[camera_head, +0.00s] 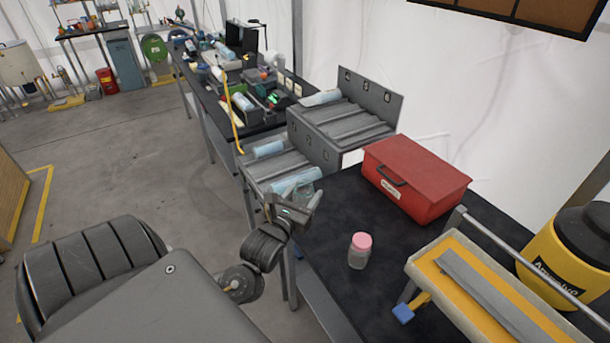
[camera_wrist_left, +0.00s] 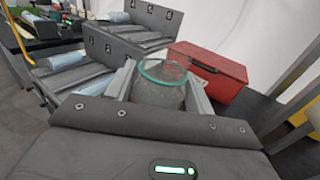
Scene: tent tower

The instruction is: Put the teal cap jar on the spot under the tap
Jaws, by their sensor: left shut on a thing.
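My left gripper (camera_head: 297,203) is shut on a clear jar with a teal rim (camera_head: 305,190). In the left wrist view the jar (camera_wrist_left: 160,92) stands between the two fingers, with its round teal top facing up. The gripper holds it near the left edge of the dark table, in front of the grey racks. A yellow drum-like container with a black top (camera_head: 575,255) stands at the far right. No tap and no spot under it can be made out. My right gripper is not in view.
A pink-capped jar (camera_head: 360,250) stands on the dark table (camera_head: 335,222). A red toolbox (camera_head: 415,180) sits behind it. A yellow-and-cream tray with a grey bar (camera_head: 470,285) and a metal rail lie at the right. Grey stepped racks (camera_head: 340,120) hold blue rolls.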

